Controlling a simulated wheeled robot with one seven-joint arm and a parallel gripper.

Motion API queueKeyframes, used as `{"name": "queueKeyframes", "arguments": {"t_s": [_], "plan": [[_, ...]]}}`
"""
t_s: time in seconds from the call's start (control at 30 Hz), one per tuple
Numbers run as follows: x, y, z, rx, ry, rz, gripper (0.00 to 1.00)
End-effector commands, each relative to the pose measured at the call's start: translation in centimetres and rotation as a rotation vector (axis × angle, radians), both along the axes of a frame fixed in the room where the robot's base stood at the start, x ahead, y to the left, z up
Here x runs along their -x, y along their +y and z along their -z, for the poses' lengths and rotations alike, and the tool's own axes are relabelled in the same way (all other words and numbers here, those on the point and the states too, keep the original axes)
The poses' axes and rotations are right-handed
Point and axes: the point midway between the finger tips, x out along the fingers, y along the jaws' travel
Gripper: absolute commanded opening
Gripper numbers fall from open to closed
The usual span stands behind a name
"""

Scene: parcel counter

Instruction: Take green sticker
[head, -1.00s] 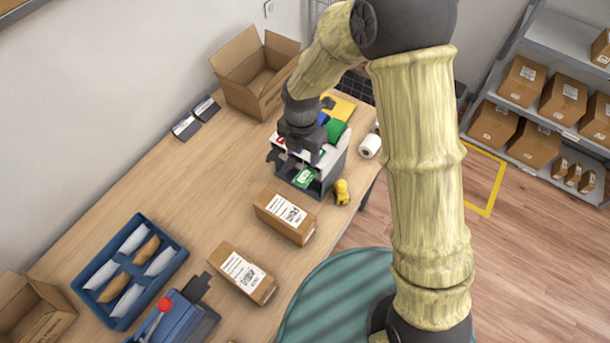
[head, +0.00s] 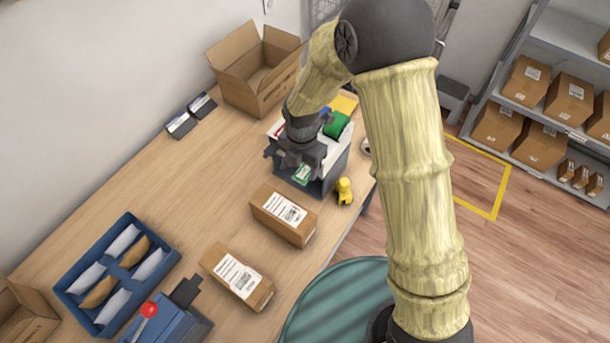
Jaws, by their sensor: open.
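A green sticker (head: 303,174) with white marks shows at the front of a grey and white sticker dispenser (head: 331,162) on the counter's right side. A larger green roll (head: 337,124) sits on top of the dispenser. My gripper (head: 288,163) is open and points down at the dispenser's front, close to the green sticker. It hides part of the dispenser and of the sticker's upper edge. I cannot tell whether a finger touches the sticker.
Two labelled parcels (head: 284,215) (head: 238,276) lie in front of the dispenser. A small yellow object (head: 345,191) stands beside it. An open carton (head: 245,85) is behind. A blue tray (head: 68,291) with envelopes is at the left. The counter's middle (head: 175,200) is clear.

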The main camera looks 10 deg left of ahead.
Motion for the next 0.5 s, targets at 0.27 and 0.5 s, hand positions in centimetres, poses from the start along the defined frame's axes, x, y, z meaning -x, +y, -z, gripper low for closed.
{"name": "queueKeyframes", "arguments": {"t_s": [0.27,0.5], "plan": [[0.0,0.0,2.5,0.000,0.002,0.000,0.54],[0.0,0.0,2.7,0.000,0.001,0.001,0.54]]}}
